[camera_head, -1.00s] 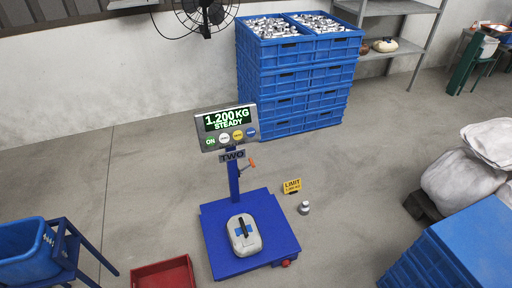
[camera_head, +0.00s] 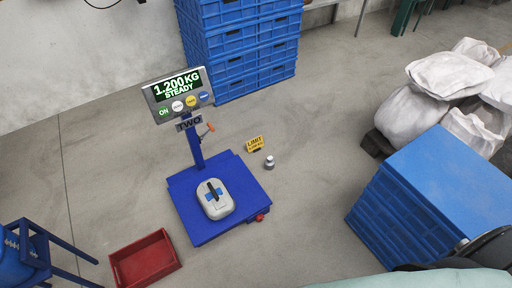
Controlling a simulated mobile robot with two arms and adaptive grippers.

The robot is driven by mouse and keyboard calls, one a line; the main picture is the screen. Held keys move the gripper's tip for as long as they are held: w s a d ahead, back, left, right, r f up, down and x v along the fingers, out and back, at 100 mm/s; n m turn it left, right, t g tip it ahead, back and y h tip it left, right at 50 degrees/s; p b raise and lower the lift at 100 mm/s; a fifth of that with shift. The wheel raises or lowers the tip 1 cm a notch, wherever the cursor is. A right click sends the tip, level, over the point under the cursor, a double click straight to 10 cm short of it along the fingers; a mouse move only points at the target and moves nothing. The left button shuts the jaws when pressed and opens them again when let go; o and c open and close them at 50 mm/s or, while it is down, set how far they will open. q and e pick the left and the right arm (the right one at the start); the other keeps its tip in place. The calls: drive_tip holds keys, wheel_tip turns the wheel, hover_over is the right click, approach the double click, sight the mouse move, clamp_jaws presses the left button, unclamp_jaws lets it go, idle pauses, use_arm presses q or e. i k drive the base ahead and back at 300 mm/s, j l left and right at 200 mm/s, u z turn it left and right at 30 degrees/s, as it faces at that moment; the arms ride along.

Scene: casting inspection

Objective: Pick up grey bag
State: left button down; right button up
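A light grey, rounded, bag-like object (camera_head: 221,207) with a black bar on top and a blue patch sits on the blue platform of the floor scale (camera_head: 187,222). The scale's display (camera_head: 177,88) reads 1.200 KG STEADY. Several pale grey-white sacks (camera_head: 412,116) are piled at the right on a dark pallet. Neither of my grippers can be made out in view. I cannot tell from the picture which of these is the grey bag.
A red tray (camera_head: 145,259) lies left of the scale. A small metal weight (camera_head: 269,162) and a yellow LIMIT sign (camera_head: 254,144) stand on its right. Blue crates (camera_head: 242,52) are stacked behind, and more blue crates (camera_head: 403,222) stand at right. Floor between scale and right crates is clear.

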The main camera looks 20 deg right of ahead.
sight(217, 202)
drive_tip(key=i+j, duration=0.25)
drive_tip(key=j, duration=0.15)
drive_tip(key=i+j+z, duration=0.15)
drive_tip(key=z, duration=0.2)
drive_tip(key=i+j+z, duration=0.1)
drive_tip(key=j+z, duration=0.25)
drive_tip(key=i+j+z, duration=0.1)
drive_tip(key=j+z, duration=0.25)
